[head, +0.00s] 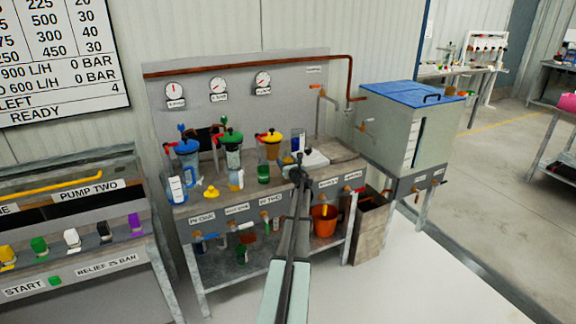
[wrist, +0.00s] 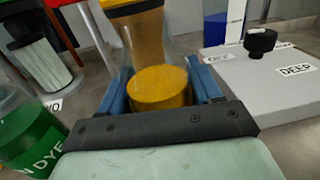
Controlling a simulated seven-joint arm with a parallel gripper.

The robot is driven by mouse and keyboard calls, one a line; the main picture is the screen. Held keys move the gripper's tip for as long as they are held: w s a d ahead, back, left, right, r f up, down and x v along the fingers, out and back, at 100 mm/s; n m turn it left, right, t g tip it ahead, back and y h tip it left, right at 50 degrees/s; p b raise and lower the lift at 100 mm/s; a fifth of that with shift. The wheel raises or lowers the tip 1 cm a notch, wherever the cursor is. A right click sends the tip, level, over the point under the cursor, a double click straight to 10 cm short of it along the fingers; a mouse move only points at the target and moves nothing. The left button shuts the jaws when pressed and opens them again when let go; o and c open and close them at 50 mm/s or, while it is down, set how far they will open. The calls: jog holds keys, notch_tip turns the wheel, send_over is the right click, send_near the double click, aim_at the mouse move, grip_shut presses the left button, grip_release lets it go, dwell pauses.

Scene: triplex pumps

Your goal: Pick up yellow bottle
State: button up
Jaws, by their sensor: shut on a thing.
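The yellow bottle (wrist: 158,88) shows in the wrist view as a round yellow top between the blue fingers of my gripper (wrist: 160,82). The fingers are shut on it, one on each side. Its lower part is hidden, so I cannot tell whether it touches the bench. In the head view my gripper (head: 300,174) is over the front of the bench, right of a green bottle (head: 263,174). The yellow bottle is hidden there by my gripper and arm.
A grey box with a black knob (wrist: 262,42) is close on the right. The green bottle (wrist: 30,140) is close on the left. An orange bucket (head: 324,218) sits below the bench top.

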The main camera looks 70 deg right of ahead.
jog(key=c, duration=0.6)
jog(key=shift+r, duration=0.25)
